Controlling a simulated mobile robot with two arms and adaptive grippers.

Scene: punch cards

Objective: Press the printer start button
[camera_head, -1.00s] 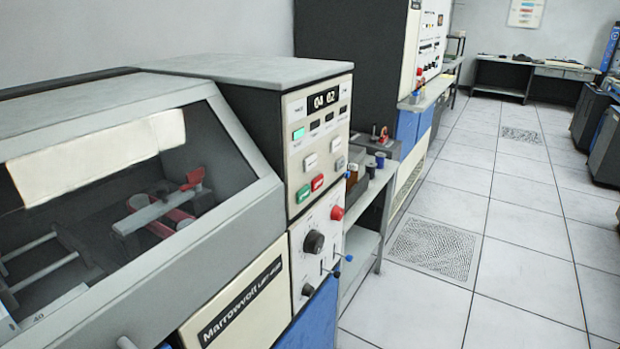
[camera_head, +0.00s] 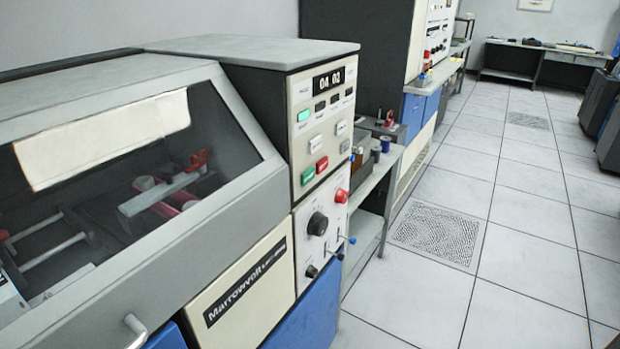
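The printer (camera_head: 240,210) stands at the left, with a sloped clear window and a "Marrowvolt" label on its front. Its cream control panel (camera_head: 298,118) faces right and has a display (camera_head: 329,80) reading "04 02". A green button (camera_head: 308,175) and a red button (camera_head: 322,164) sit side by side low on this panel; their lettering is too small to read. White buttons and a lit green indicator (camera_head: 303,115) are above them. Below are a black knob (camera_head: 318,224) and a red knob (camera_head: 342,196). Neither of my grippers is in view.
A grey side shelf (camera_head: 375,180) with small jars and boxes stands just behind the printer. A tall cabinet (camera_head: 355,45) is beyond it. The tiled floor (camera_head: 500,230) to the right is open. Desks (camera_head: 545,60) stand at the back, and dark units (camera_head: 605,120) at the right edge.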

